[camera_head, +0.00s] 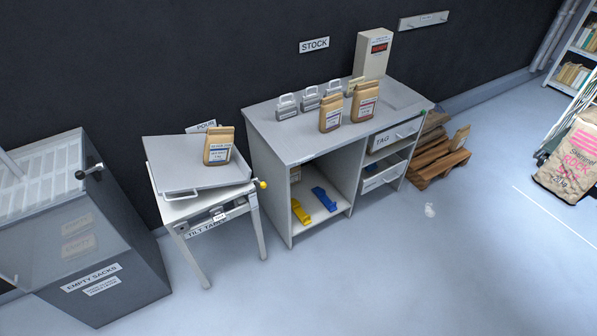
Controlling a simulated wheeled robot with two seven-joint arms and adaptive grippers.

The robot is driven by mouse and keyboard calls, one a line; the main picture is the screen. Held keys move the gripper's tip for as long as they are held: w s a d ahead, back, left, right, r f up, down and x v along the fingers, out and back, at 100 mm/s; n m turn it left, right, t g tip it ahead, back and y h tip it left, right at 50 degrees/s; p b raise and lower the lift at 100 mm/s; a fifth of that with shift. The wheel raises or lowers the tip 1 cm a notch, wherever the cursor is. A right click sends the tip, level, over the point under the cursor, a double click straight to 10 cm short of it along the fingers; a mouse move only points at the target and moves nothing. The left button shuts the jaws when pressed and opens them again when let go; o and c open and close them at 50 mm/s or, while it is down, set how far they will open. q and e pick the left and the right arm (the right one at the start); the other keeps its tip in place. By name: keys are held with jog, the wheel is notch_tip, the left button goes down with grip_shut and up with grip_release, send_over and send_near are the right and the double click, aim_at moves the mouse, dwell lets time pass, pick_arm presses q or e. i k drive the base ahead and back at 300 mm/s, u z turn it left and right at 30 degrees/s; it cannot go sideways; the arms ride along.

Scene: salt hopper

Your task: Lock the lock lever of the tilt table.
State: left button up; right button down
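The tilt table (166,153) stands left of the middle, with a label on its front edge. Its pale top plate sits slightly askew over the frame and carries a brown paper sack (218,148) standing upright. A yellow knob (262,185) sticks out at the table's right side; it may be the end of the lock lever. A small fitting with a tag (218,214) sits at the front edge. I cannot tell whether the lever is locked. Neither of my grippers is in view.
A grey empty-sacks bin (110,250) stands close on the left. A workbench (290,145) with sacks, clamp-like weights and a grey box stands close on the right. The front floor is clear.

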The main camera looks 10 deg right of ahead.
aim_at(263, 185)
jog(key=z, duration=0.05)
jog(key=i, duration=1.2)
jog(key=u, duration=0.8)
